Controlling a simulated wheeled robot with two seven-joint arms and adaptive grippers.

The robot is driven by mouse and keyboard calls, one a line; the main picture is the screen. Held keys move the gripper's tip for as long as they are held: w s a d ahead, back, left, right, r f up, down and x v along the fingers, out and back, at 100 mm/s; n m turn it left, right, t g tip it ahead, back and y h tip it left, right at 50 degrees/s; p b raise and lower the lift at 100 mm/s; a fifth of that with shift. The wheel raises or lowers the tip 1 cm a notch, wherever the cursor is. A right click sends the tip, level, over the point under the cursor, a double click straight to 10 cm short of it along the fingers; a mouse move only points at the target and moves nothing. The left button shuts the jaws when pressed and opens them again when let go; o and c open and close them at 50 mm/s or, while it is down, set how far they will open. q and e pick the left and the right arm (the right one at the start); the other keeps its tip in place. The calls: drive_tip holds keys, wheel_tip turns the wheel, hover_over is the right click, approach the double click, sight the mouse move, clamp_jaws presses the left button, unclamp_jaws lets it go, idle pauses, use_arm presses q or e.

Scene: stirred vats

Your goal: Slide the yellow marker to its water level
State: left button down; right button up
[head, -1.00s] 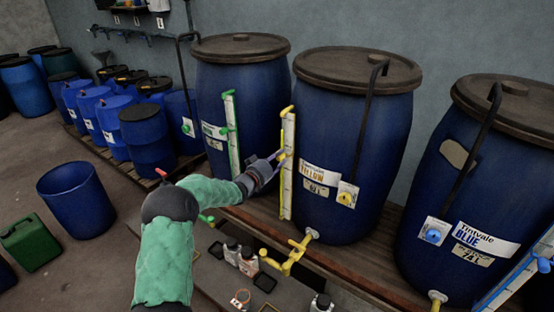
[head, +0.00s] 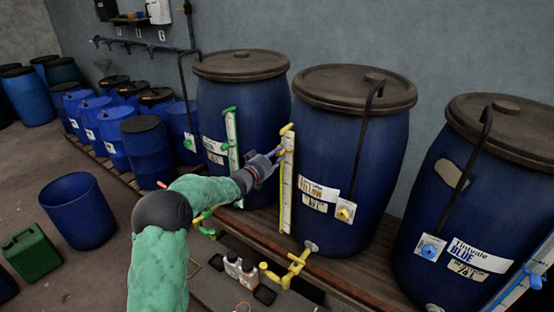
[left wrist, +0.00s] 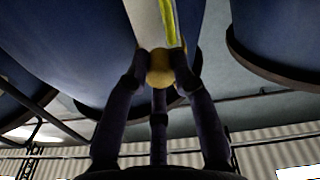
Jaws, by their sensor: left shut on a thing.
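The yellow-labelled vat (head: 350,150) is a blue barrel with a brown lid in the middle of the head view. A white level gauge with yellow edging (head: 286,195) stands upright at its left side. My left gripper (head: 277,156) is at the upper part of this gauge. It is shut on the yellow marker (left wrist: 162,68), a rounded yellow knob that shows between the fingers in the left wrist view. In the head view the fingers mostly hide the marker. The water level in the gauge cannot be made out. My right gripper is not in view.
A vat with a green gauge (head: 232,150) stands to the left and a blue-labelled vat (head: 460,200) to the right. A yellow tap (head: 292,268) juts out below. Small bottles (head: 240,268) stand on the low surface in front.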

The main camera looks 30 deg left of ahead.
use_arm(q)
drive_tip(key=shift+f, duration=0.1)
drive_tip(key=c, duration=1)
unclamp_jaws()
drive_tip(key=shift+a+f, duration=0.1)
drive_tip(key=shift+a, duration=0.05)
drive_tip(key=shift+s, duration=0.15)
drive_tip(key=s, duration=1.1)
drive_tip(key=shift+s+a, duration=0.35)
drive_tip(key=shift+a, duration=0.05)
